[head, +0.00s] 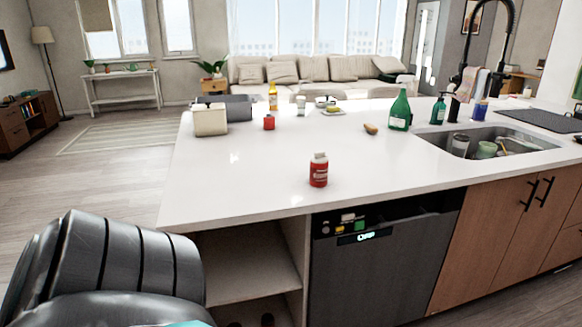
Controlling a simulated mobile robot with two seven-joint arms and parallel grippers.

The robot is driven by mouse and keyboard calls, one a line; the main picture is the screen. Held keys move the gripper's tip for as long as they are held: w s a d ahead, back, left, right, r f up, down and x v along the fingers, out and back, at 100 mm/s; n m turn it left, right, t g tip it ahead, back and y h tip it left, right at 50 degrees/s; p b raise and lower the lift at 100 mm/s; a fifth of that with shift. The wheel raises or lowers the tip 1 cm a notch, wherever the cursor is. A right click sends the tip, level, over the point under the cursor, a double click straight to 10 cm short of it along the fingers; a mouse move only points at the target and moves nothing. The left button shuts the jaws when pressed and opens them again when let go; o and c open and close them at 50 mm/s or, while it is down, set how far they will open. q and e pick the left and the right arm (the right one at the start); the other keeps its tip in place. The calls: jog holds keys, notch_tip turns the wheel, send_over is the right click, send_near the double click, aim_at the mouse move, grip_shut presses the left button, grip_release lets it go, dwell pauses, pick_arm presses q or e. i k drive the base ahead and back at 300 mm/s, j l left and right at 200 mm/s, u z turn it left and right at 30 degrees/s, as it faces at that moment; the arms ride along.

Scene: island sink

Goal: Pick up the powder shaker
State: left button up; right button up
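A small red container with a white cap and a pale label (318,170), which looks like the powder shaker, stands upright on the white island counter (240,180). It is close to the counter's front edge, above the dishwasher. Nothing touches it. A grey, ribbed part of my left arm fills the lower left of the head view, in front of the island's left corner. Neither my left gripper nor my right gripper shows.
A beige box (210,120), a dark bin (238,107), a smaller red container (269,122) and a yellow bottle (273,96) stand farther back. A green bottle (400,110) stands left of the sink (525,153). Counter around the shaker is clear.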

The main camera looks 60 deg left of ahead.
aim_at(319, 173)
jog(key=i+u, duration=0.15)
jog(key=u, duration=0.25)
jog(key=i+u, duration=0.15)
jog(key=u, duration=0.3)
jog(key=i+l+u, duration=0.15)
jog(key=u, duration=0.25)
jog(key=i+l+u, duration=0.1)
jog(key=u, duration=0.3)
jog(key=i+l+u, duration=0.1)
jog(key=l+u, duration=0.2)
jog(key=u, duration=0.15)
jog(key=l+u, duration=0.2)
jog(key=u, duration=0.2)
jog(key=i, duration=0.05)
